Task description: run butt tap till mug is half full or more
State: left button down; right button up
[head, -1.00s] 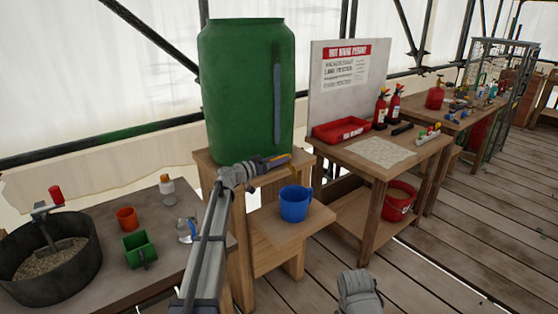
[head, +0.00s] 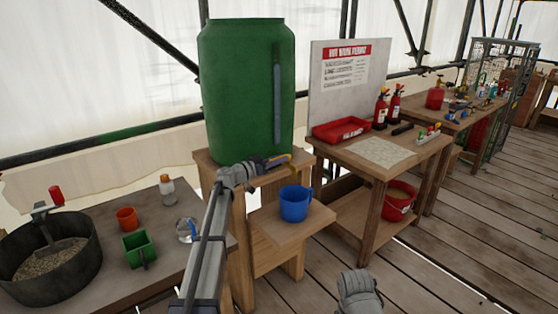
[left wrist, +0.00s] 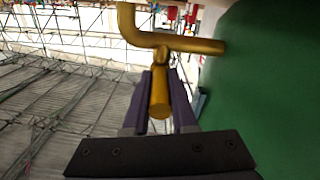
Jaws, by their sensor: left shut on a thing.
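The green water butt (head: 240,90) stands on a wooden stand, with a tall gauge strip on its front. Its brass tap (left wrist: 185,45) shows in the left wrist view, with a bent spout at upper left and a lever between my fingers. My left gripper (left wrist: 160,100) is shut on this lever; in the head view the gripper (head: 272,164) lies against the foot of the butt. The blue mug (head: 295,205) stands upright on the low wooden shelf below the tap. I cannot make out a water stream or the level inside the mug. My right gripper's fingers do not show.
On the left bench are a black tub of grit (head: 50,258), an orange cup (head: 126,219), a green scoop (head: 138,248) and a small bottle (head: 167,190). A table to the right holds a red tray (head: 341,130) and fire extinguishers (head: 381,110). Open plank floor lies at lower right.

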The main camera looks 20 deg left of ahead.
aim_at(290, 157)
pick_arm(q)
jog(key=shift+s+d, duration=0.1)
dwell(0.6)
jog(key=d+n+y, duration=0.1)
jog(key=n+y, duration=0.3)
jog(key=y, duration=0.2)
jog(key=d+n+y, duration=0.2)
jog(key=n+y, duration=0.3)
jog(key=y, duration=0.2)
jog(key=d+n+t+y, duration=0.1)
jog(key=n+y, duration=0.3)
jog(key=y, duration=0.3)
jog(key=shift+d+n, duration=0.4)
jog(key=shift+w+d+n+g+y, duration=0.15)
jog(key=shift+n+g+y, duration=0.25)
jog(key=shift+n+y, duration=0.25)
jog(key=shift+w+d+n+g+y, duration=0.1)
jog(key=shift+n+g+y, duration=0.35)
jog(key=shift+y, duration=0.3)
jog(key=c, duration=0.7)
grip_release()
jog(key=shift+c, duration=0.2)
jog(key=shift+s, duration=0.1)
